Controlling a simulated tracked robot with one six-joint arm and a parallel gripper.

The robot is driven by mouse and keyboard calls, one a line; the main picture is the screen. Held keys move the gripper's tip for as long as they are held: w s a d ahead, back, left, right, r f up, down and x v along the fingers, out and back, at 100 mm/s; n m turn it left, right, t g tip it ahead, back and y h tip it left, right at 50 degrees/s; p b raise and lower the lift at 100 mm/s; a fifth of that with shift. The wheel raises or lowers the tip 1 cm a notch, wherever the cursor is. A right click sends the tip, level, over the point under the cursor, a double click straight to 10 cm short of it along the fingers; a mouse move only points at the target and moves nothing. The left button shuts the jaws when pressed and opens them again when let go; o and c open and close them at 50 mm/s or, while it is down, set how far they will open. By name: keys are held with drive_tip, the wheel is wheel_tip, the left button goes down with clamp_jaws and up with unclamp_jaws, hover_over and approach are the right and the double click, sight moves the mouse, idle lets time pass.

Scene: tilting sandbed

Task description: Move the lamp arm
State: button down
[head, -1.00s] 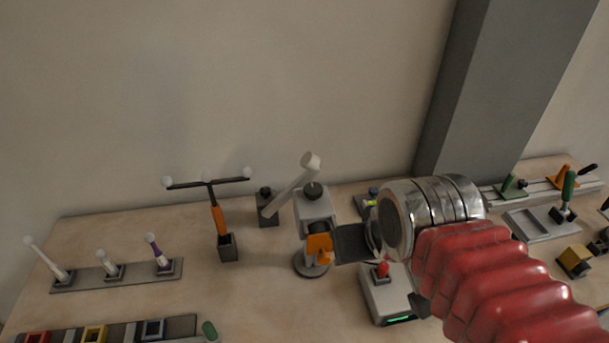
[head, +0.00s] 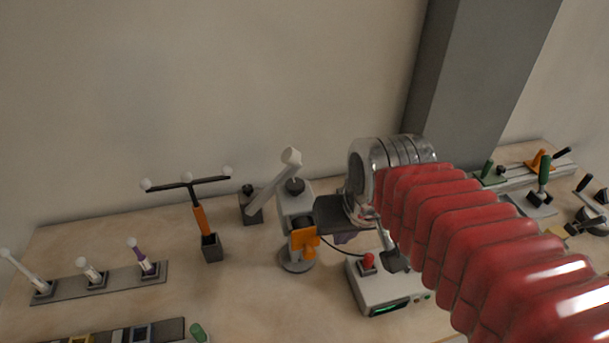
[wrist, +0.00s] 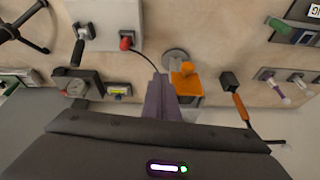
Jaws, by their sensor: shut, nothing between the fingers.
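A pale angled rod with a white end (head: 275,184) rises from behind a grey box (head: 295,207) with a dark knob; it may be the lamp arm, but I cannot tell for sure. An orange bracket (head: 303,242) sits on the front of a stand with a round grey base (head: 296,262); the bracket also shows in the wrist view (wrist: 186,82). In the wrist view the fingers (wrist: 160,84) overlap the bracket's left edge; contact is unclear.
A grey box with a red knob (head: 368,262) and green display stands right of the stand. A dark block with an orange T-shaped post (head: 202,220) stands left. White and purple levers (head: 145,258) line the left. A grey pillar (head: 480,80) rises behind.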

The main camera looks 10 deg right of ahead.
drive_tip(key=w+d+f+m+g+y, duration=0.1)
drive_tip(key=w+d+f+m+y, duration=0.1)
drive_tip(key=w, duration=0.6)
drive_tip(key=w+d+f+m+g+y, duration=0.1)
drive_tip(key=w+d+m+y, duration=0.4)
drive_tip(key=w+m, duration=0.4)
drive_tip(key=w+d+f+m+g+y, duration=0.2)
drive_tip(key=w+d+m+y, duration=0.1)
drive_tip(key=w, duration=0.6)
drive_tip(key=m+y, duration=0.1)
drive_tip(key=m, duration=0.1)
drive_tip(key=shift+d+f+m+y, duration=0.2)
drive_tip(key=shift+f+m+y, duration=0.1)
drive_tip(key=shift+f+m, duration=0.1)
drive_tip(key=a+f, duration=0.2)
drive_tip(key=a, duration=0.9)
drive_tip(key=shift+a+f, duration=0.2)
drive_tip(key=shift+f, duration=0.05)
